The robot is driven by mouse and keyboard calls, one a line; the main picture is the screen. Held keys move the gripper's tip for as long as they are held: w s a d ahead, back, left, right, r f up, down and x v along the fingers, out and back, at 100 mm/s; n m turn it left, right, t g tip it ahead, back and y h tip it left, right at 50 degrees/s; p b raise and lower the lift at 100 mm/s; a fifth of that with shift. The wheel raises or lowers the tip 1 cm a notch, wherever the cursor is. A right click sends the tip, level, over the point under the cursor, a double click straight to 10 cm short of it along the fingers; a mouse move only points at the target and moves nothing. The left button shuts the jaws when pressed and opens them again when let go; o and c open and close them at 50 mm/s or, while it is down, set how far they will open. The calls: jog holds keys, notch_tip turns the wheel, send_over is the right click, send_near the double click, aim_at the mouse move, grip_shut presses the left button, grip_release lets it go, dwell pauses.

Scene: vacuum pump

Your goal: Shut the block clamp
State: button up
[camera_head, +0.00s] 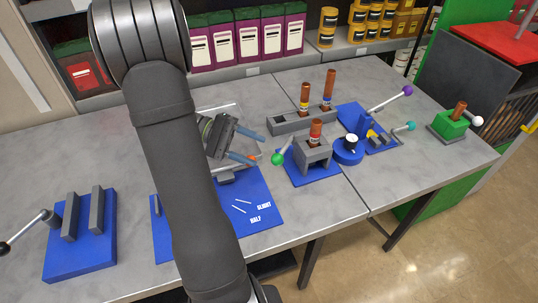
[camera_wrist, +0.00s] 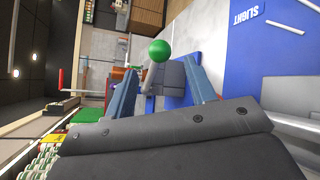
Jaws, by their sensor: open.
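I take the block clamp (camera_head: 318,155) to be the grey block on a blue plate (camera_head: 312,180), right of centre in the head view. A brown cylinder (camera_head: 316,131) stands upright in it. Its lever ends in a green ball (camera_head: 277,159), which sticks out on the left side toward my gripper (camera_head: 258,148). My gripper is open and empty, its fingers pointing right toward the ball. In the wrist view the green ball (camera_wrist: 160,50) appears between the two fingers (camera_wrist: 160,70), with the grey block (camera_wrist: 172,76) behind. I cannot tell whether a finger touches the lever.
A grey rack (camera_head: 290,122) with brown cylinders stands behind. Blue fixtures with a purple-ball lever (camera_head: 407,90) and a teal-ball lever (camera_head: 410,126) are to the right. A blue board (camera_head: 262,205) marked SLIGHT and HALF lies below my gripper. A black-handled fixture (camera_head: 80,262) is far left.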

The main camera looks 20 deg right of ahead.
jog(key=shift+v, duration=2.3)
jog(key=shift+d+f+y, duration=0.1)
jog(key=shift+d+y, duration=0.1)
jog(key=shift+y, duration=0.1)
jog(key=c, duration=0.6)
jog(key=d+m+y, duration=0.1)
jog(key=w+d+f+m+t+y, duration=0.1)
jog(key=y, duration=0.1)
jog(key=d+f+m+t+y, duration=0.1)
jog(key=y, duration=0.1)
jog(key=shift+w, duration=0.25)
grip_shut()
notch_tip(320, 180, up, 5)
jog(key=m+t+y, duration=0.4)
jog(key=m+y, duration=0.3)
jog(key=m, duration=0.2)
send_over(283, 150)
jog(key=w, duration=0.2)
jog(key=s+d+r+m+t+y, duration=0.2)
jog(key=s+d+r+m+t, duration=0.25)
jog(key=r+m, duration=0.2)
jog(key=a+x, duration=0.1)
jog(key=x, duration=0.9)
jog(key=shift+s+m, duration=0.35)
jog(key=shift+m, duration=0.1)
